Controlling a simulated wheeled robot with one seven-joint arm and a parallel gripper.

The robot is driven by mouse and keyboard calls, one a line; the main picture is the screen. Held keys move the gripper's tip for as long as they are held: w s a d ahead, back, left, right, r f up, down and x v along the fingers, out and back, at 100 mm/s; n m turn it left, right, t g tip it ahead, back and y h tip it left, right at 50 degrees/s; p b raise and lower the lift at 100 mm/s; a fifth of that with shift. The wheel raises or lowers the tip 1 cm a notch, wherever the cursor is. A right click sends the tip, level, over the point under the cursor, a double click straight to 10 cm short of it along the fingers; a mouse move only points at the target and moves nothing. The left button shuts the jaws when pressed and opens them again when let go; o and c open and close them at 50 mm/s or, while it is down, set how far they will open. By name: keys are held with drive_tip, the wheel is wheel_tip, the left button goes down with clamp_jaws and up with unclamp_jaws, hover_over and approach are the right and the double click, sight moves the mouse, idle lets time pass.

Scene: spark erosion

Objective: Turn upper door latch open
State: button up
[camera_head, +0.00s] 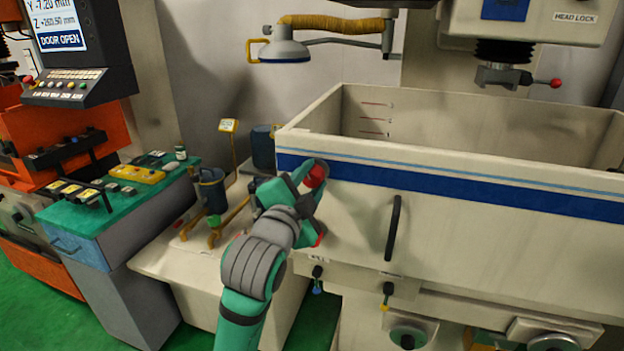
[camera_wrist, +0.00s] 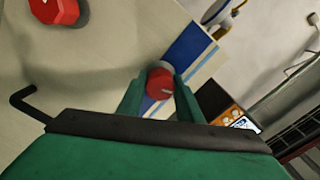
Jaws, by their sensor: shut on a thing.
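The upper door latch (camera_head: 315,174) is a round red knob near the left edge of the cream tank door (camera_head: 350,220), at the blue stripe. My gripper (camera_wrist: 160,84) is shut on this red latch in the wrist view, with one green finger on each side of the knob (camera_wrist: 160,83). A pale mark shows on the knob's face. In the head view my green arm reaches up from below and hides part of the latch. A second red knob (camera_wrist: 60,10), the lower latch, shows at the top left of the wrist view; in the head view it is mostly hidden behind my wrist.
A black door handle (camera_head: 392,228) stands out right of my gripper. A blue-grey container (camera_head: 211,190) and yellow fittings stand on the cream unit to the left. A green-topped cabinet (camera_head: 120,200) is farther left. A screen (camera_head: 60,25) reads DOOR OPEN.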

drive_tip(key=m, duration=0.3)
drive_tip(key=shift+a, duration=0.1)
drive_tip(key=shift+m, duration=0.6)
drive_tip(key=o, duration=1)
drive_tip(key=shift+o, duration=0.2)
drive_tip(key=v, duration=1.1)
